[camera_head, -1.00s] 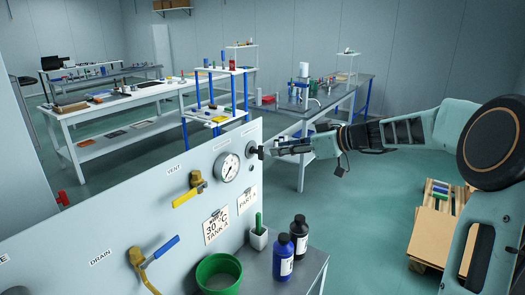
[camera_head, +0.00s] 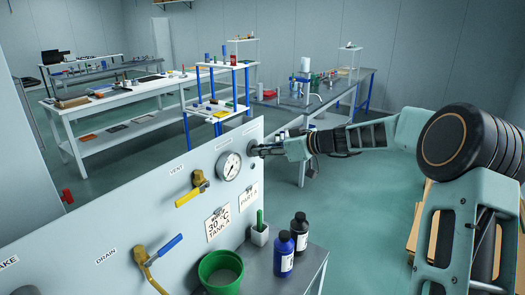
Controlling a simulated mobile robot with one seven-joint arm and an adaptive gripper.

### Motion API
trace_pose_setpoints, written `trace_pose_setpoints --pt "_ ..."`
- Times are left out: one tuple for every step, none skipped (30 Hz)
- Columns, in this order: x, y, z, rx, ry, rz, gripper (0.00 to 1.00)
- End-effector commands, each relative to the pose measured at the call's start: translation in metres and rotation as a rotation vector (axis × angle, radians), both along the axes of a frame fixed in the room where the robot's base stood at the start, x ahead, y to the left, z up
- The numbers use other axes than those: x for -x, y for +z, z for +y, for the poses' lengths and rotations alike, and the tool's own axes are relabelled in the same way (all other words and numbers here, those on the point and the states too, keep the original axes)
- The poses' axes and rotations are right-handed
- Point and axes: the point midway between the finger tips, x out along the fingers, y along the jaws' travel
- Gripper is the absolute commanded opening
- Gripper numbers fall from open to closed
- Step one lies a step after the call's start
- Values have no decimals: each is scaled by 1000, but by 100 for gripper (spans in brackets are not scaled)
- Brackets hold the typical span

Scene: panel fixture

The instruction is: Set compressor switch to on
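A dark rotary knob (camera_head: 251,149) sits near the right end of the grey panel (camera_head: 130,225), right of the round gauge. The label above it is too small to read, so I cannot confirm that it is the compressor switch. My gripper (camera_head: 261,150) reaches in from the right, with its fingertips at the knob. The fingers overlap the knob in this view and hide part of it. I cannot tell whether they touch or grip it. The knob's setting is not readable.
The panel also carries a gauge (camera_head: 229,167), a yellow-handled vent valve (camera_head: 193,190) and a blue-handled drain valve (camera_head: 160,250). Below stand a green bucket (camera_head: 221,271), a blue bottle (camera_head: 284,254) and a black bottle (camera_head: 299,231). Workbenches stand behind; the floor between is open.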

Motion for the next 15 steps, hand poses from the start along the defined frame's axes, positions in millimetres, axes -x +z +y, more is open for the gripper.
trace_pose_setpoints --pt "0 0 0 0 0 0 5" --pt "0 0 0 0 0 0 2" --pt "0 0 0 0 0 0 0" --pt "0 0 0 0 0 0 0" --pt "0 0 0 0 0 0 0" --pt "0 0 0 0 0 0 0" --pt "0 0 0 0 0 0 0" --pt "0 0 0 0 0 0 0" --pt "0 0 0 -1 0 2 0" --pt "0 0 0 -2 1 3 0" --pt "0 0 0 -4 0 6 0" --pt "0 0 0 -8 0 10 0" --pt "0 0 0 -12 0 16 0" --pt "0 0 0 -15 -1 21 0" --pt "-1 0 -1 -21 -1 31 0"
